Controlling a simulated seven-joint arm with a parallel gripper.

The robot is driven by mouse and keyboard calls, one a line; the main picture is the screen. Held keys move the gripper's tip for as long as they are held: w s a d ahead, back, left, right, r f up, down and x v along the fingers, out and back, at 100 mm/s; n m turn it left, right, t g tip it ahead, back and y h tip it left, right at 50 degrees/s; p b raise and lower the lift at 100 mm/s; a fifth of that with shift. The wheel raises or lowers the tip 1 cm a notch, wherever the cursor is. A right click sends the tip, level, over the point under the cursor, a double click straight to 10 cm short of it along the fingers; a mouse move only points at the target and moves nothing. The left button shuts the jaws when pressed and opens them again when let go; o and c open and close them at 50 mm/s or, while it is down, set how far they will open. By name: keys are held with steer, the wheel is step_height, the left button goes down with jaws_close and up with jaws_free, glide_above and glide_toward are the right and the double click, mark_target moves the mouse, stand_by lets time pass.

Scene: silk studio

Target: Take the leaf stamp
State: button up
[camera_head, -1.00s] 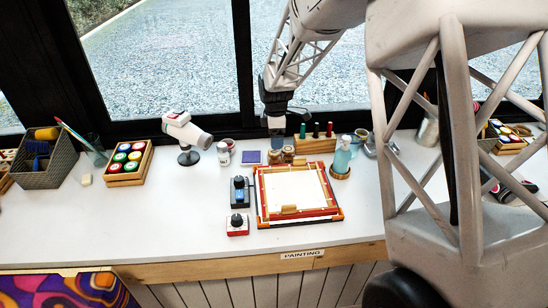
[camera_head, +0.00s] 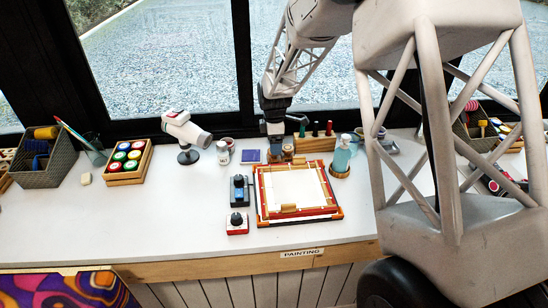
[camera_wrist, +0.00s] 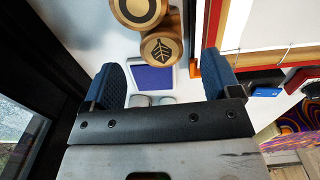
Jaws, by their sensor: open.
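The leaf stamp (camera_wrist: 162,50) shows in the wrist view as a round wooden block with a dark leaf on its top. A second round wooden stamp with a circle mark (camera_wrist: 139,10) is beside it, cut off by the upper edge. My gripper (camera_wrist: 161,65) is open, with one blue-padded finger to each side of the leaf stamp's near side; nothing is held. In the head view my gripper (camera_head: 274,133) is pointing down just above the stamps behind the painting frame, hiding part of them. I cannot tell whether a finger touches the leaf stamp.
A purple ink pad (camera_wrist: 153,78) lies beside the leaf stamp. The painting frame (camera_head: 262,215) is in front, the wooden spool block (camera_head: 318,145) and a teal bottle (camera_head: 342,155) to the right. Small jars (camera_head: 223,153) stand to the left. The window is close behind.

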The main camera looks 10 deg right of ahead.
steer(key=shift+f, duration=0.1)
steer(key=shift+s+f, duration=0.1)
steer(key=shift+f, duration=2.4)
steer(key=shift+c, duration=0.3)
steer(key=c, duration=0.8)
steer(key=shift+r, duration=5)
